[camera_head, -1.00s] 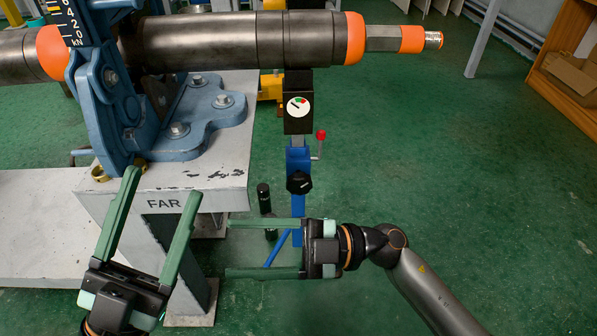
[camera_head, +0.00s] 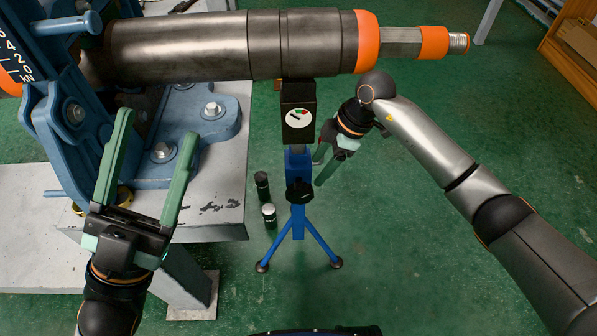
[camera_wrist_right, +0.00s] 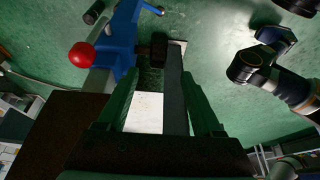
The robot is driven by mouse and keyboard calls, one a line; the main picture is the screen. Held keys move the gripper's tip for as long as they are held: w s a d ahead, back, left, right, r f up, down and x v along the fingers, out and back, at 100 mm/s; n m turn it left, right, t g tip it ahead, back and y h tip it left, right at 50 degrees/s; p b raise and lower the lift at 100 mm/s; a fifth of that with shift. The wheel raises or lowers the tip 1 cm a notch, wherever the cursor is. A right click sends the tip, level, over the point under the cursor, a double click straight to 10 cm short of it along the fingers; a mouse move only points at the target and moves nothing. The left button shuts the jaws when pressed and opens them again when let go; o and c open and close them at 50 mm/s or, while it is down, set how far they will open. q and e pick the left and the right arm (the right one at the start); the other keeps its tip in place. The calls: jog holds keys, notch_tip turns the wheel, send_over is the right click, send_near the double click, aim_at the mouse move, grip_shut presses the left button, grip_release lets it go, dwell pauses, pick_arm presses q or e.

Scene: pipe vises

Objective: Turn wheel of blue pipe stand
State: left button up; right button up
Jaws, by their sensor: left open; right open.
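The blue pipe stand (camera_head: 298,222) stands on its splayed feet under the large pipe. A black knob-like wheel (camera_head: 299,191) is on its front. A dial gauge (camera_head: 299,118) sits on the black head above. My right gripper (camera_head: 319,170) is open, close to the right side of the stand at about wheel height. In the right wrist view, the blue stand (camera_wrist_right: 122,42) and its red ball handle (camera_wrist_right: 82,55) show at upper left, beyond the open right fingers (camera_wrist_right: 160,85). My left gripper (camera_head: 157,128) is open and empty, over the grey table and blue vise.
The steel pipe (camera_head: 200,47) with orange rings crosses above the stand. The blue vise (camera_head: 195,120) is bolted to the grey table (camera_head: 220,205) on the left.

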aim_at(304, 186)
jog(key=b+x, duration=0.5)
jog(key=x, duration=0.7)
jog(key=shift+w, duration=0.1)
pick_arm(q)
jog(key=shift+n, duration=0.5)
jog(key=f, duration=0.5)
jog(key=shift+w+d, duration=0.2)
pick_arm(e)
jog(key=shift+c, duration=0.4)
grip_shut()
